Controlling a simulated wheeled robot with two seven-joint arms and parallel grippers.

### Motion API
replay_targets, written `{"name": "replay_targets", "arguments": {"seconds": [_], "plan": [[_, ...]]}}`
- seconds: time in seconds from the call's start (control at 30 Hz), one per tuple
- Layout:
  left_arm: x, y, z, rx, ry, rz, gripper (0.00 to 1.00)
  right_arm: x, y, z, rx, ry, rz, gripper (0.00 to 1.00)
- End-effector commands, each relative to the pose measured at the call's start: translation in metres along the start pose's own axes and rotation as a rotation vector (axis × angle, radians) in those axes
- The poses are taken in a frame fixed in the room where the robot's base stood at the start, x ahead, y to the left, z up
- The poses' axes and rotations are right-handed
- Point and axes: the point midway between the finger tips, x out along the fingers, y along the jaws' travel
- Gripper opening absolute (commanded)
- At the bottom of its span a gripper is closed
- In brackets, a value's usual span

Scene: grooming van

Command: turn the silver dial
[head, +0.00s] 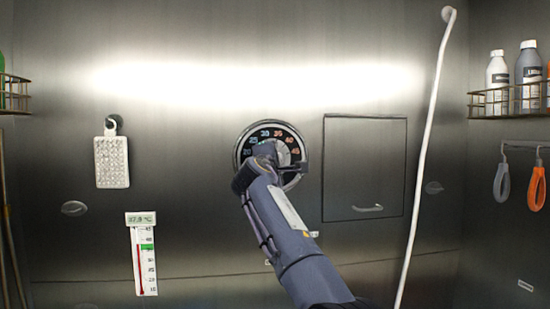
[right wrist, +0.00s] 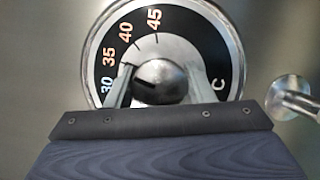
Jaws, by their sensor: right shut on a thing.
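The silver dial (head: 288,152) is a round metal knob at the centre of a black ring scale (head: 272,132) marked in °C on the steel wall. In the right wrist view the knob (right wrist: 160,76) has a dark pointer mark at the lower left, near the 30 to 35 side. My right gripper (head: 279,164) reaches up to the dial and hides its lower left part. In the wrist view its fingers (right wrist: 162,88) stand on either side of the knob, shut on it. My left gripper is not in view.
A thermometer (head: 146,258) with a small display, apparently 37.8 °C, and a green band hangs at the lower left. A closed cabinet door (head: 364,165) is right of the dial. A white hose (head: 424,165) hangs farther right. A bottle rack (head: 508,101) is on the right wall.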

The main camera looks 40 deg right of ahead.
Motion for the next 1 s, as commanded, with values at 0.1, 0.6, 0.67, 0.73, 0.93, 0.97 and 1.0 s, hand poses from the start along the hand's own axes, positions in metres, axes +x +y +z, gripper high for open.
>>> {"name": "replay_targets", "arguments": {"seconds": [0.1,0.6,0.67,0.73,0.93,0.97,1.0], "plan": [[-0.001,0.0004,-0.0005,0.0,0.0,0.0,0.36,-0.0001,0.0011,0.0006,0.013,0.0,-0.003,0.26],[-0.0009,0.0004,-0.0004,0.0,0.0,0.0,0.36,0.0,0.0005,0.0006,0.015,-0.001,-0.004,0.63],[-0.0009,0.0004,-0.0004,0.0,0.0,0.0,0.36,0.0,0.0004,0.0006,0.015,-0.001,-0.004,0.7],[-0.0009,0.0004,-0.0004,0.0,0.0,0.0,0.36,0.0,0.0003,0.0005,0.014,-0.001,-0.005,0.7],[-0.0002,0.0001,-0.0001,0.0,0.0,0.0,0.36,-0.0007,-0.0002,0.0001,0.014,0.0,-0.005,0.7],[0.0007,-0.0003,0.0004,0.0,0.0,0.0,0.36,-0.0019,-0.0004,-0.0001,0.014,0.0,-0.005,0.7],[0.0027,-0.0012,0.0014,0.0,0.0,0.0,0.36,-0.0048,-0.0008,-0.0004,0.015,0.001,-0.004,0.7]]}}
